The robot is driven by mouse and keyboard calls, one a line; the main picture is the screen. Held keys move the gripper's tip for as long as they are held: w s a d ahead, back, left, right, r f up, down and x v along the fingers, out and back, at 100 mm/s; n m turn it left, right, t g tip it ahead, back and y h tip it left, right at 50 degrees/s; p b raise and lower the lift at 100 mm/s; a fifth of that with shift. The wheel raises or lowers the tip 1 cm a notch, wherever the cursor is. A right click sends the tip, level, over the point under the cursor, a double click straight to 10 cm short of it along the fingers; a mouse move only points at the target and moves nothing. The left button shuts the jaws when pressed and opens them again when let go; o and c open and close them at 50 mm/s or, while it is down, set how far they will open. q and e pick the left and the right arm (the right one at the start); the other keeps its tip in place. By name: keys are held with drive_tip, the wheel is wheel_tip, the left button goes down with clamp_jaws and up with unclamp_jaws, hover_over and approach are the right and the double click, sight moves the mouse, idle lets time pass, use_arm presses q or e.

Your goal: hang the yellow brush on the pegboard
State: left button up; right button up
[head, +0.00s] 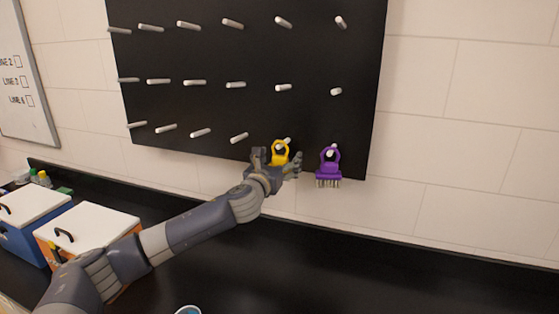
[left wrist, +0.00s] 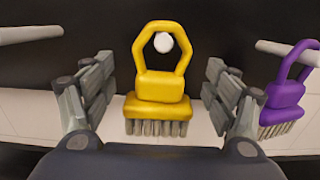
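The yellow brush (head: 281,152) is at the bottom row of the black pegboard (head: 225,55), with a white peg showing through its ring handle. In the left wrist view the yellow brush (left wrist: 158,85) is upright, bristles down, and the peg tip (left wrist: 163,42) lies inside the ring near its top. My left gripper (head: 277,160) is in front of it. Its two fingers (left wrist: 160,90) stand apart on either side of the brush, with gaps between them and the brush. My right gripper is in neither view.
A purple brush (head: 328,168) hangs on the peg just to the right; it also shows in the left wrist view (left wrist: 285,95). Other pegs are bare. Boxes with white lids (head: 88,228) stand at the left on the black counter (head: 330,265).

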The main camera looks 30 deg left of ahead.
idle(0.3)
use_arm(q)
drive_tip(key=v, duration=1.2)
drive_tip(key=shift+f, duration=0.1)
